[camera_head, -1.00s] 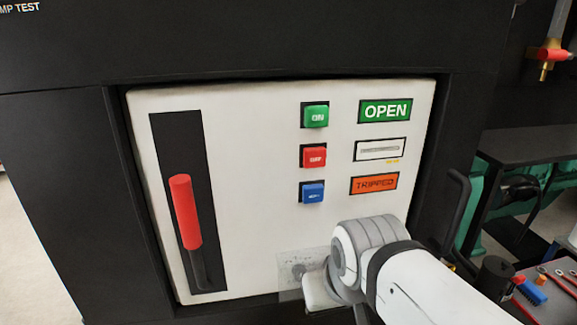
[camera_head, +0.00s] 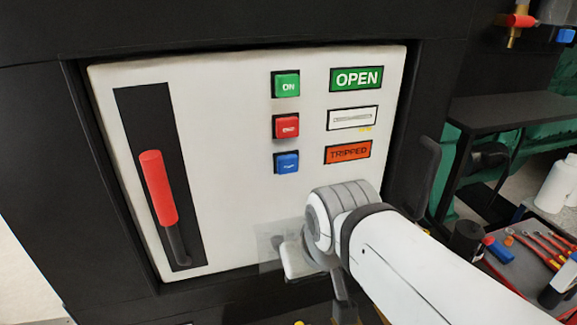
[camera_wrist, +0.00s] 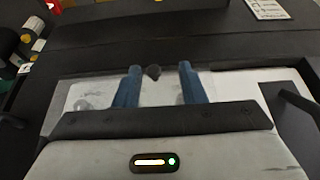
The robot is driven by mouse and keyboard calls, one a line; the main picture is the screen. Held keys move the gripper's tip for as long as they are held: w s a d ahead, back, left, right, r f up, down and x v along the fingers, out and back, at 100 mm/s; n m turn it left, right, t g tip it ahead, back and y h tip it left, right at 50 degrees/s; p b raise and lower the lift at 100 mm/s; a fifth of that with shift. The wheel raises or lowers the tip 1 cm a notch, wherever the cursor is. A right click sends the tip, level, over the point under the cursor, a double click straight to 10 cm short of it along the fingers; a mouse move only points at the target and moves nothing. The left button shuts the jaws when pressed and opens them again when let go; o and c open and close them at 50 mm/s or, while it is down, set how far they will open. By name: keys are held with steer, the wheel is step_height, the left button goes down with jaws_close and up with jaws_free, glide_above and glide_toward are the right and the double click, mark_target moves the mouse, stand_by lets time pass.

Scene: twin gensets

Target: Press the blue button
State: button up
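The blue button (camera_head: 286,162) is the lowest of three in a column on the white panel, below a red button (camera_head: 287,126) and a green ON button (camera_head: 286,85). In the head view my arm's wrist is below and right of the blue button, apart from it in the picture; my gripper's fingers are not clear there. In the wrist view my gripper (camera_wrist: 159,70) has two blue fingers, spread apart with nothing held between them. I cannot make out the blue button in the wrist view.
A red-handled lever (camera_head: 159,188) stands in a dark slot at the panel's left. A green OPEN sign (camera_head: 357,79) and an orange TRIPPED sign (camera_head: 348,152) are right of the buttons. A dark frame surrounds the panel. A tool-strewn bench (camera_head: 519,266) is at the right.

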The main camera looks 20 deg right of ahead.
jaws_close()
stand_by(1.4)
